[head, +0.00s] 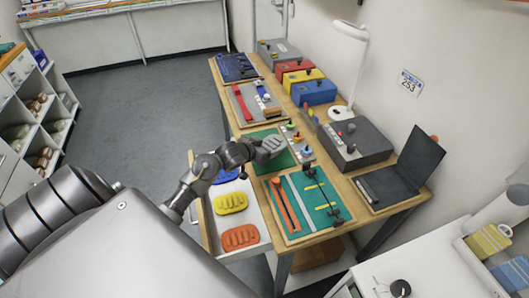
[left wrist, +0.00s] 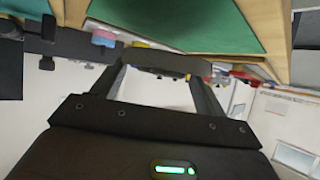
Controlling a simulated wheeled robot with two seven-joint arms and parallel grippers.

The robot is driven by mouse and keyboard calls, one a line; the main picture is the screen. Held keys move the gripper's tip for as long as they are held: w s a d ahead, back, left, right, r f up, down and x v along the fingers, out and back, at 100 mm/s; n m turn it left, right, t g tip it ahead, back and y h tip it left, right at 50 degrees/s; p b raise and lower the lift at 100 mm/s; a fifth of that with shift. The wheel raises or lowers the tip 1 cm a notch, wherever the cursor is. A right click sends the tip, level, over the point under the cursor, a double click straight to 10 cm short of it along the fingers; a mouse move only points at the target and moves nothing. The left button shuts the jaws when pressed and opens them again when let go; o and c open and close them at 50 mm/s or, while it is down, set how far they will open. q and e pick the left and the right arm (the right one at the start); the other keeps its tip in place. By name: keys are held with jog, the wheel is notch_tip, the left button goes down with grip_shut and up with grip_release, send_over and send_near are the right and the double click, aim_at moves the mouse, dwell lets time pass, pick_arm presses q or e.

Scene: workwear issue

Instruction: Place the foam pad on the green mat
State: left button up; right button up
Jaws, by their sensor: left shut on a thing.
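My left gripper (head: 258,150) reaches over the table and is shut on a grey, ridged foam pad (head: 271,146). The pad is over the green mat (head: 283,163); from this angle I cannot tell whether it touches it. The gripper and pad hide part of the mat. In the left wrist view the two fingers (left wrist: 155,68) close on a dark slab, seen edge-on, which appears to be the pad. The mat (left wrist: 190,22) fills the top there, with a gap seeming to show between. My right gripper is not in view.
An open drawer (head: 262,247) holds orange, yellow and blue ridged pads. A teal tool mat (head: 289,222) with a black bar lies nearer. A strip of coloured knobs (head: 300,146), a grey box (head: 364,139) and a black laptop-like case (head: 398,178) stand right of the green mat.

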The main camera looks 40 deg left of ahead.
pick_arm(q)
jog(key=shift+w+a+f, duration=0.2)
jog(key=shift+w+f, duration=0.15)
jog(key=shift+f, duration=0.1)
notch_tip(320, 180, down, 3)
jog(key=shift+r+p, duration=0.1)
jog(key=shift+p, duration=0.4)
jog(key=shift+f, duration=0.25)
jog(key=o, duration=1.2)
jog(key=shift+r, duration=0.15)
jog(key=v, duration=1.2)
jog(key=shift+b, duration=0.3)
